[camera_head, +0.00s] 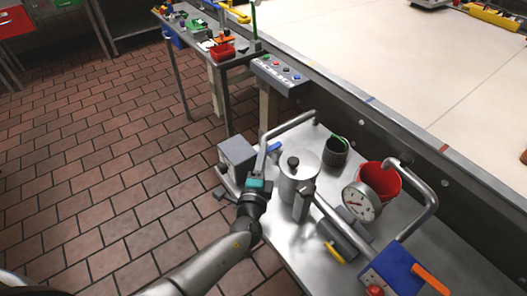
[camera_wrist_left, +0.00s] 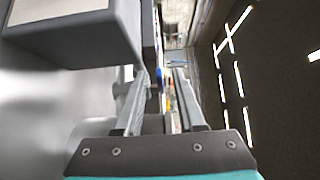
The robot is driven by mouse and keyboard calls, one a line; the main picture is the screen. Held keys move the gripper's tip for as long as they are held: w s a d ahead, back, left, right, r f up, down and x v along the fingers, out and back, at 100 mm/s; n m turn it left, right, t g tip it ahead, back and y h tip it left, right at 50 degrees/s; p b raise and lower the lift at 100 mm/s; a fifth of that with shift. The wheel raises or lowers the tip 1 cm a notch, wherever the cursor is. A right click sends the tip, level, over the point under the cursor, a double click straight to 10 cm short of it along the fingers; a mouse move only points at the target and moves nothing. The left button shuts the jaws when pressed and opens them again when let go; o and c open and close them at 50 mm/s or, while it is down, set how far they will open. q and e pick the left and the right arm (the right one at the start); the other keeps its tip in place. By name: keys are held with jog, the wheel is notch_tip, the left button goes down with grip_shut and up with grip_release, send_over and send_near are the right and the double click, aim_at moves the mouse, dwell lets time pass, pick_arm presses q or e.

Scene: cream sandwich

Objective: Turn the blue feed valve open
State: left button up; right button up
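The blue feed valve handle (camera_head: 274,147) is a small blue lever by the bent grey pipe (camera_head: 295,124), near the left end of the metal table. My left gripper (camera_head: 261,160), with a teal band, is just left of and below the handle in the head view. In the left wrist view my left gripper (camera_wrist_left: 160,76) has its fingers apart, with a gap between them. A small blue patch (camera_wrist_left: 154,78), perhaps the handle, shows between the fingertips; I cannot tell whether they touch it. My right gripper is not in view.
A grey box (camera_head: 237,155) stands close left of the gripper and also fills the upper left of the wrist view (camera_wrist_left: 75,32). A lidded metal pot (camera_head: 298,180), a dark cup (camera_head: 336,152), a red bucket (camera_head: 379,181) and a gauge (camera_head: 361,203) stand to the right.

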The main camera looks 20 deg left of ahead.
pick_arm(q)
jog(key=shift+w, duration=0.8)
jog(key=shift+a, duration=0.1)
grip_shut()
